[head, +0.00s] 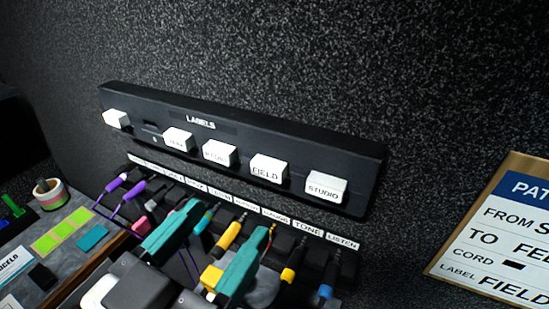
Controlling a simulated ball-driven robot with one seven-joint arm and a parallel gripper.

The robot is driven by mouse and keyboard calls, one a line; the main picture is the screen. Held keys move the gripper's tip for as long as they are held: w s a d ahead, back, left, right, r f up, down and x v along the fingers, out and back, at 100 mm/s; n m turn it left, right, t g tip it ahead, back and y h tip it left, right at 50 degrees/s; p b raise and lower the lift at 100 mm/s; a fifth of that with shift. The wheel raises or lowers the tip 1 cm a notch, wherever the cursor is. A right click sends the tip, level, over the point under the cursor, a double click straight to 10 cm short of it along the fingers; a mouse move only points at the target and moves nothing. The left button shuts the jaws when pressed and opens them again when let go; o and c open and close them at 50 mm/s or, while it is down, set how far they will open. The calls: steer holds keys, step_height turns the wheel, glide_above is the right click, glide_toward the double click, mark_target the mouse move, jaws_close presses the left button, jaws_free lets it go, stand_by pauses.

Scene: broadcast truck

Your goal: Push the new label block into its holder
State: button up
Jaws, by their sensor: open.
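The black LABELS holder strip (250,132) runs across the wall and carries several white label blocks. One block (268,168) reads FIELD and stands out from the strip's face; how deep it sits cannot be told. To its right is the STUDIO block (325,188). To its left are two blocks (218,154) (178,140) with small, unclear text. A further white block (116,119) sits at the far left end, with an empty dark slot (151,127) beside it. My gripper (220,228) has teal fingers spread apart, below the strip in the picture, with no label block between them.
Below the strip is a jack row with labels (308,229) and yellow, blue and purple plugs (230,234). A card (495,235) at right reads LABEL FIELD. At left, a desk (75,240) holds a tape roll (49,194) and green notes (62,232).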

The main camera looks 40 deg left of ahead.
mark_target(265, 173)
steer(key=shift+w, duration=0.1)
steer(key=shift+x, duration=4.45)
steer(key=shift+b, duration=0.4)
steer(key=shift+c, duration=0.3)
jaws_close()
steer(key=shift+b+v, duration=0.3)
steer(key=shift+v, duration=2.65)
steer(key=shift+v, duration=1.55)
